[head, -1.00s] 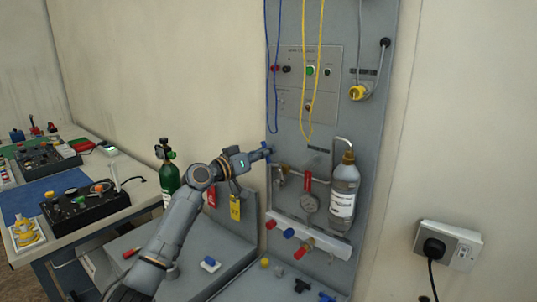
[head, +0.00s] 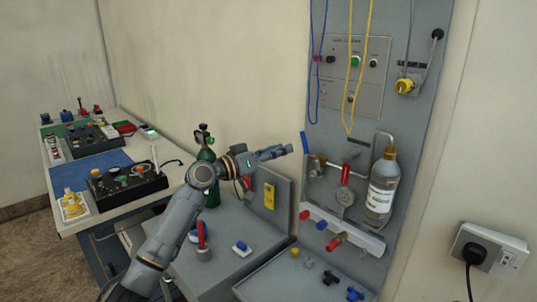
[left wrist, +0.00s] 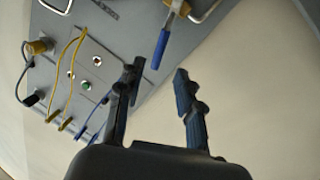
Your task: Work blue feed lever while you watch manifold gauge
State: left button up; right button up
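The blue feed lever (head: 305,143) hangs steeply at the left edge of the grey wall panel in the head view. It also shows in the left wrist view (left wrist: 161,48), just beyond the fingertips and in line with the gap between them. My left gripper (head: 289,151) is a little left of the lever in the head view. In the left wrist view its fingers (left wrist: 160,69) are apart with nothing between them. My right gripper is out of view.
A labelled bottle (head: 381,190) hangs right of the gauge. Blue (head: 311,80) and yellow (head: 350,100) cords hang above. A green cylinder (head: 207,165) stands behind my left arm. Loose fittings lie on the grey bench (head: 222,262) below. A wall socket (head: 512,256) is at right.

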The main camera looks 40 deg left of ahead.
pick_arm(q)
jog(key=shift+v, duration=1.75)
dwell(6.2)
